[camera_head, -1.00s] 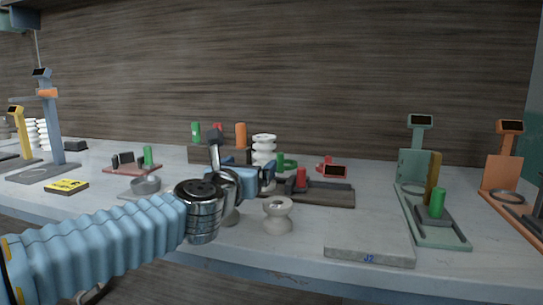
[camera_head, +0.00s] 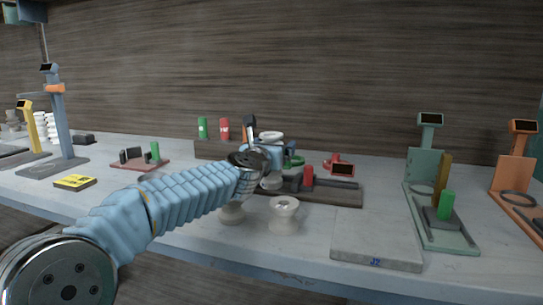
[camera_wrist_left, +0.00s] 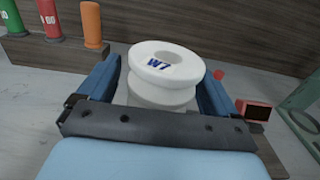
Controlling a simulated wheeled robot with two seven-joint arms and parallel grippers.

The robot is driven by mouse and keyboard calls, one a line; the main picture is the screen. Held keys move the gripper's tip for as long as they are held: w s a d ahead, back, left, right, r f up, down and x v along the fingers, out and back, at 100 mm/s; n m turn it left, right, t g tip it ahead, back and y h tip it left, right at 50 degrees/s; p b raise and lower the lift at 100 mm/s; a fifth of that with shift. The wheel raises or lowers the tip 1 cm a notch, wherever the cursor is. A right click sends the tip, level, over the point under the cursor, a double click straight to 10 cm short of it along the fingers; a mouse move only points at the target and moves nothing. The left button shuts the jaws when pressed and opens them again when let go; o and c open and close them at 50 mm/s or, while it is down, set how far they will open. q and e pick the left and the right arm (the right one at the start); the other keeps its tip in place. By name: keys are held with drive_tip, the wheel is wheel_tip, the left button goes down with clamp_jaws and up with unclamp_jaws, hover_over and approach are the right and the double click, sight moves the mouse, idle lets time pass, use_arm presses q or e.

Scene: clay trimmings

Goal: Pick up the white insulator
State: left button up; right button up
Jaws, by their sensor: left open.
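The white insulator (camera_wrist_left: 165,72) stands upright in the left wrist view, with a ribbed body, a hole in its top and blue "W7" on it. In the head view its top (camera_head: 271,135) shows behind my left gripper (camera_head: 267,152), which hides most of its body. In the left wrist view my left gripper (camera_wrist_left: 158,82) is open, with one blue finger on each side of the insulator. I cannot tell whether either finger touches it. My right gripper is not in view.
A rack with green and red cylinders (camera_head: 225,129) is behind. A grey slab (camera_head: 376,240) marked J2 lies front right.

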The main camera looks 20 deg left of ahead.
use_arm(q)
drive_tip(key=shift+w, duration=0.45)
drive_tip(key=shift+c, duration=0.4)
drive_tip(key=c, duration=1.4)
drive_tip(key=shift+r, duration=0.1)
drive_tip(key=shift+c, duration=0.2)
